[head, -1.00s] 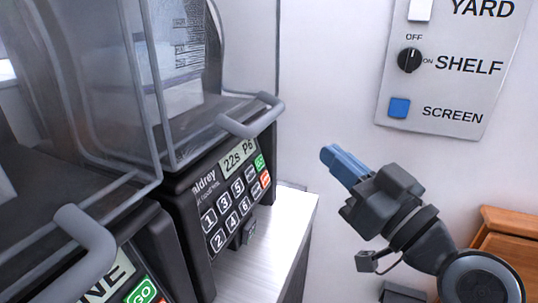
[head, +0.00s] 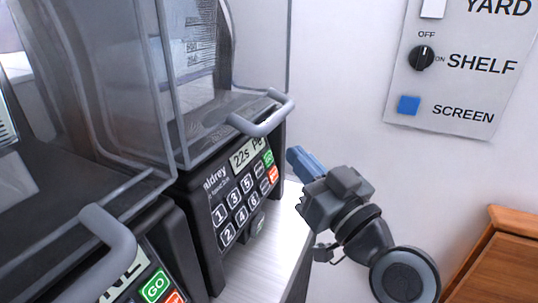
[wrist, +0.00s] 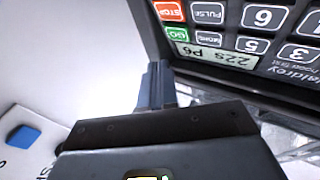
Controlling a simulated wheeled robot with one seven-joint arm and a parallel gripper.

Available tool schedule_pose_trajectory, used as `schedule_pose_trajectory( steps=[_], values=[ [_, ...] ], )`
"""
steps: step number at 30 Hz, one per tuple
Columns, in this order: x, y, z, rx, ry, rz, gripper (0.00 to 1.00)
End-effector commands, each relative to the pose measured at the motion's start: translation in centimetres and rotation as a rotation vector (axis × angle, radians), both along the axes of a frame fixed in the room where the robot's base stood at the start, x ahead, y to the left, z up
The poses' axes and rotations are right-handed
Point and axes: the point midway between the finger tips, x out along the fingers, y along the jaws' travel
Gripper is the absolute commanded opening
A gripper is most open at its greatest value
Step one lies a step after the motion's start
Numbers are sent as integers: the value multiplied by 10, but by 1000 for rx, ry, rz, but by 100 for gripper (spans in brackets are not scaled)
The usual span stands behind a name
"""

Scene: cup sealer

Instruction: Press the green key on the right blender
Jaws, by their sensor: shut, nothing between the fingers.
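The right blender (head: 205,205) is a black machine with a clear hood. Its front panel carries a display reading 22s P6 (head: 246,153) and numbered keys. The green key (head: 267,158) is at the panel's upper right, above a red key (head: 272,175). In the wrist view the green key (wrist: 177,34) reads GO, upside down, beside the red STOP key (wrist: 168,11). My gripper (head: 293,156) has its blue fingers shut and empty. They point at the panel from the right, just right of the green key, and look apart from it. The fingertips also show in the wrist view (wrist: 157,68).
The left blender's green GO key (head: 155,287) shows at the bottom left. A grey handle (head: 264,117) juts out above the right panel. A wall plate (head: 455,75) with switches hangs at right, and a wooden cabinet (head: 505,255) stands below it.

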Motion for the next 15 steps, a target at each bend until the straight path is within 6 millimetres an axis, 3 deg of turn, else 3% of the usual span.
schedule_pose_trajectory(
  steps=[6, 15],
  values=[
    [5, 13, -5, 0, -1, 0, 0],
    [6, 15, -6, -1, -1, 0, 0]
  ],
)
